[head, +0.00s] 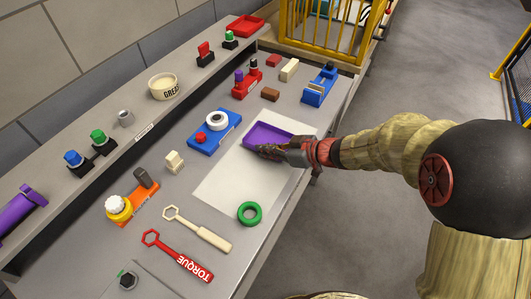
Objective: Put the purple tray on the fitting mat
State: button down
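The purple tray (266,131) is a shallow tray at the upper part of a pale rectangular sheet (228,187), which looks like the fitting mat. The tray looks level, and I cannot tell whether it rests on the sheet or hangs just above it. My gripper (262,150) reaches in from the right, with its fingers at the tray's near edge. The fingers overlap this edge, and whether they are closed on it is not clear. My gripper hides part of the tray's near side.
A blue fixture (213,130) with a white ring stands left of the tray. A green ring (249,213) and a cream wrench (199,230) lie nearer. A red torque wrench (178,257) lies at the front. A yellow cage (325,35) stands behind.

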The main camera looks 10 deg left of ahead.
jog(key=shift+f, duration=0.65)
jog(key=shift+f+b, duration=0.2)
jog(key=shift+b, duration=0.25)
jog(key=c, duration=2.1)
grip_release()
jog(key=shift+o, duration=0.3)
jog(key=shift+r+p, duration=0.15)
jog(key=shift+p, duration=0.15)
